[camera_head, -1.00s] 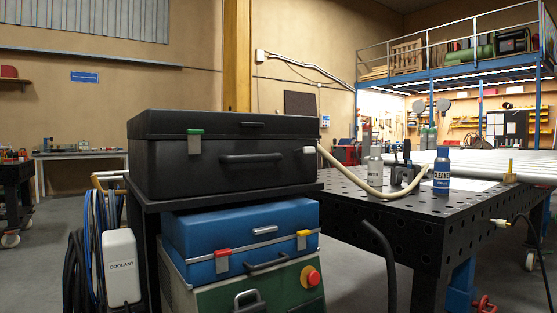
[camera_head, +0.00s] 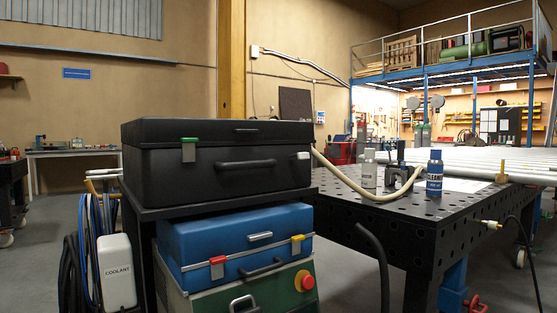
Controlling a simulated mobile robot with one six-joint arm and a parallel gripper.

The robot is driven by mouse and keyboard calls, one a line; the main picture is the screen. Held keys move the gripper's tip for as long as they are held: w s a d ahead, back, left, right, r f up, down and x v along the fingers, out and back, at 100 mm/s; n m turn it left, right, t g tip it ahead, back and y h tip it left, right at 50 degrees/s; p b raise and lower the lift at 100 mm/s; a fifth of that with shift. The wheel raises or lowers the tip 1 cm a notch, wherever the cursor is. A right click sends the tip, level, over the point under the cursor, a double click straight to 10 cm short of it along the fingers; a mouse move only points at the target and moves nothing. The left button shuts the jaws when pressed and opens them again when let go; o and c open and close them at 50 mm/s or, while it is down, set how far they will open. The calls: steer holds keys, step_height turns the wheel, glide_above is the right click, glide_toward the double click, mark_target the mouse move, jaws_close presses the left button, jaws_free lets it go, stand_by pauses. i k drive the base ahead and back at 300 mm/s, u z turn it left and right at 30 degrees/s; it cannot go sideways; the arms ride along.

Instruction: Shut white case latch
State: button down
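A black case (camera_head: 228,185) sits on a dark stand at the middle left, with its lid down. The white latch (camera_head: 303,156) is a small pale tab at the right end of its front, near the lid seam. It seems to stick outward rather than hang flat, but it is too small to be sure. A green latch (camera_head: 189,150) hangs over the seam at the left of the same front. A dark handle (camera_head: 245,164) lies between them. My gripper is not in view.
Below are a blue case (camera_head: 235,240) with red and yellow latches and a green box with a red button (camera_head: 305,281). A cream hose (camera_head: 350,187) curves from beside the black case across the perforated table (camera_head: 440,207).

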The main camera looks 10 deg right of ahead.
mark_target(305, 155)
steer(key=z, duration=0.8)
steer(key=k, duration=0.75)
steer(key=u, duration=0.5)
steer(key=i, duration=1)
steer(key=u, duration=0.1)
